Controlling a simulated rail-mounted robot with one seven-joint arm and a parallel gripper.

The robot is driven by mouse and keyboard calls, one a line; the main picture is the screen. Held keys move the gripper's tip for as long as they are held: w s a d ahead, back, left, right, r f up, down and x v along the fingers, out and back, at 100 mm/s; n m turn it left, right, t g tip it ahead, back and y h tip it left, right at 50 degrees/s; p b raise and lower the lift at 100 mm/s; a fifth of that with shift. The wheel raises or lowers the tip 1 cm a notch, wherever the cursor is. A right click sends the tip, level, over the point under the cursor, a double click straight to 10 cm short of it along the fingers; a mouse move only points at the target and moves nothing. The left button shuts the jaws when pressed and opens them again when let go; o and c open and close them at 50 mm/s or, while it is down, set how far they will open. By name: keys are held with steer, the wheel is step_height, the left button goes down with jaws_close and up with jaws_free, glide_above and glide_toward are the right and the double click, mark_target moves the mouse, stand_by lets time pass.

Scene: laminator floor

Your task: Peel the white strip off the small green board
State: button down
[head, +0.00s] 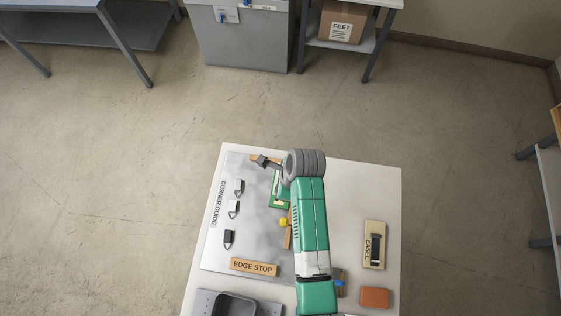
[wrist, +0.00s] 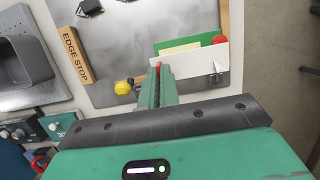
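The small green board (wrist: 208,39) lies on the metal plate, with a cream area on its face. It also shows in the head view (head: 275,201), partly covered by my arm. A white strip (wrist: 193,66) spans the board's near side in the wrist view and looks wider and nearer than the board; how much of it still touches the board I cannot tell. My gripper (wrist: 158,72) has its fingers together at the strip's left end, with a small red tab showing at their tips. In the head view my arm hides the fingertips.
A yellow knob (wrist: 123,87) stands just left of the fingers. The edge stop (head: 254,267) and several corner guides (head: 233,209) sit on the plate. An easel block (head: 373,245) and an orange block (head: 375,297) are on the table's right, with bare table around them.

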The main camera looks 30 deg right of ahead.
steer(key=shift+r+p, duration=0.85)
steer(key=shift+r, duration=0.05)
